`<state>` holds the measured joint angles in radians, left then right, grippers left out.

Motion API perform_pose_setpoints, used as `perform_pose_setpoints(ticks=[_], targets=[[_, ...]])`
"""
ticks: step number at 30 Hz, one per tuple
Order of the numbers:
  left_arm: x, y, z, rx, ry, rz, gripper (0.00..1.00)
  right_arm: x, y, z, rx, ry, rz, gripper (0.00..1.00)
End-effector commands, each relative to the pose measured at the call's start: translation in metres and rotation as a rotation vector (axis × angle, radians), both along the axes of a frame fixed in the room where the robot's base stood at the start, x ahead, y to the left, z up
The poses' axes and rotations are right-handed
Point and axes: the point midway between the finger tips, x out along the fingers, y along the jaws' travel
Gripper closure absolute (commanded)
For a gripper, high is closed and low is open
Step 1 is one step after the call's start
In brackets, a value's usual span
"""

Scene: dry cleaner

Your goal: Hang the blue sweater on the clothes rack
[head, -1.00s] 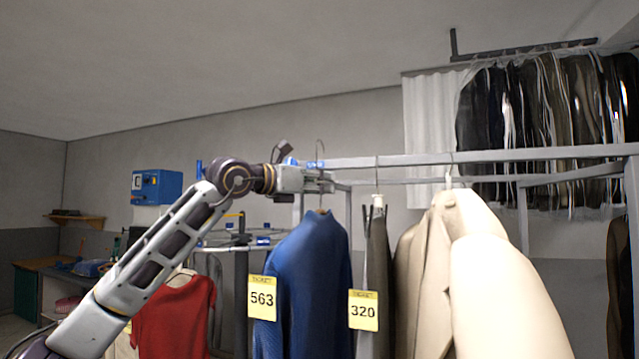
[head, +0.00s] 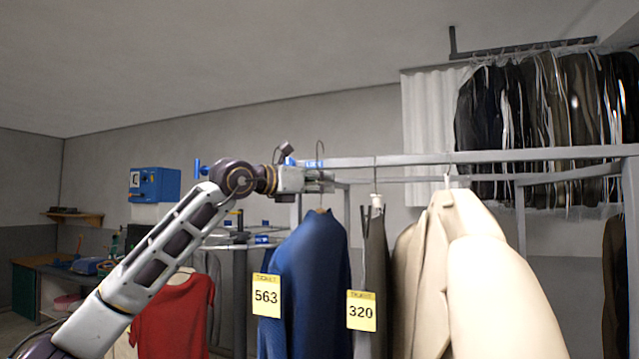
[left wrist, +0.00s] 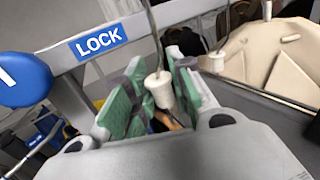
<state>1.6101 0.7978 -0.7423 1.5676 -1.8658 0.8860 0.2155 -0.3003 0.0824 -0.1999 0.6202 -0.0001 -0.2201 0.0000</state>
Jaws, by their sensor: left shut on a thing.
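The blue sweater (head: 312,285) hangs upright from a hanger with a yellow 563 ticket (head: 266,295) at its left side. My left gripper (head: 322,181) is shut on the hanger's neck, just above the collar. In the left wrist view the white hanger neck (left wrist: 159,90) sits between the green finger pads. The hanger's hook (head: 320,150) rises above the gripper at the left end of the clothes rack's rail (head: 480,156). I cannot tell whether the hook touches the rail. My right gripper is not in view.
A dark garment (head: 376,265) with ticket 320 hangs right of the sweater, then cream coats (head: 490,280). A red garment (head: 175,315) hangs at lower left. In the left wrist view, a blue LOCK label (left wrist: 101,43) marks a grey bar beside the gripper.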

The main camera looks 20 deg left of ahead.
Motion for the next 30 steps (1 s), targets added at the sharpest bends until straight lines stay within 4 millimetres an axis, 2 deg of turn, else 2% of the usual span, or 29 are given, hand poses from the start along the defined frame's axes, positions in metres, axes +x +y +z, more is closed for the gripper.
perform_pose_setpoints(ticks=[30], targets=[[0.024,-0.001,0.002,-0.002,-0.002,0.000,1.00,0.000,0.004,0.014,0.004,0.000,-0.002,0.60]])
